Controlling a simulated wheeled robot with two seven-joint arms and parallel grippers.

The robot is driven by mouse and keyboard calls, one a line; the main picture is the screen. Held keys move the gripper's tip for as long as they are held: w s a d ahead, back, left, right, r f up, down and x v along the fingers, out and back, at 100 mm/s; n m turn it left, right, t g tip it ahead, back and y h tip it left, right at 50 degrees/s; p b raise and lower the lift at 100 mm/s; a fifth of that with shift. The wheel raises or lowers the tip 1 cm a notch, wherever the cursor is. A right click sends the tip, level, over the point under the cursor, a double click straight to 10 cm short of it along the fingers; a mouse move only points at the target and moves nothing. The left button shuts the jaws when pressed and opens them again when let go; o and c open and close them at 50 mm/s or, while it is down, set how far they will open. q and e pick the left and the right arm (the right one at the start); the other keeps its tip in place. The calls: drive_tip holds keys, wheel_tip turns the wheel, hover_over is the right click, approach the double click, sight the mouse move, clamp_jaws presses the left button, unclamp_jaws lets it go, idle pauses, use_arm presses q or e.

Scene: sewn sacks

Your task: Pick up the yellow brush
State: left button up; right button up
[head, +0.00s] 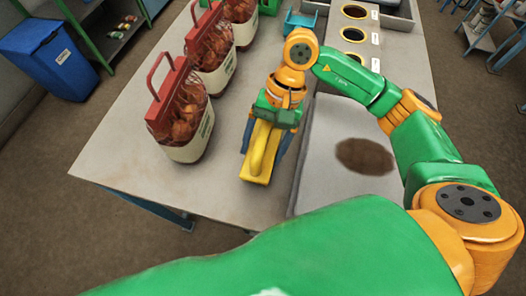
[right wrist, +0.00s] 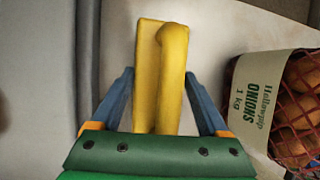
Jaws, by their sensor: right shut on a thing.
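The yellow brush (head: 256,166) is a long yellow block with a raised rounded handle, at the near middle of the table. It also shows in the right wrist view (right wrist: 174,55), pointing away from the palm. My right gripper (head: 262,152) comes down over the brush, with one dark blue finger on each side of it. It is shut on the brush; the right wrist view shows both fingers (right wrist: 158,78) flanking it. I cannot tell whether the brush touches the tabletop. The brush's underside is hidden. My left gripper is not in view.
Several red-net onion sacks (head: 183,118) with red handles stand in a row left of the brush. A pale recessed panel (head: 325,185) with a brown patch (head: 365,156) lies to the right. Yellow-rimmed holes (head: 353,34) are at the back. A blue bin (head: 50,58) stands beyond the table's left.

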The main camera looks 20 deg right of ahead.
use_arm(q)
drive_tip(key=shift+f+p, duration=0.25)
drive_tip(key=shift+p, duration=0.05)
use_arm(e)
drive_tip(key=d+r, duration=0.3)
drive_tip(key=d, duration=0.1)
drive_tip(key=w+d+r, duration=0.1)
drive_tip(key=d+r, duration=0.3)
drive_tip(key=d, duration=0.1)
drive_tip(key=w+d+r, duration=0.1)
drive_tip(key=d+r, duration=0.2)
drive_tip(key=d, duration=0.1)
drive_tip(key=shift+w+d+r, duration=0.2)
drive_tip(key=shift+d+r, duration=0.1)
drive_tip(key=shift+d, duration=0.1)
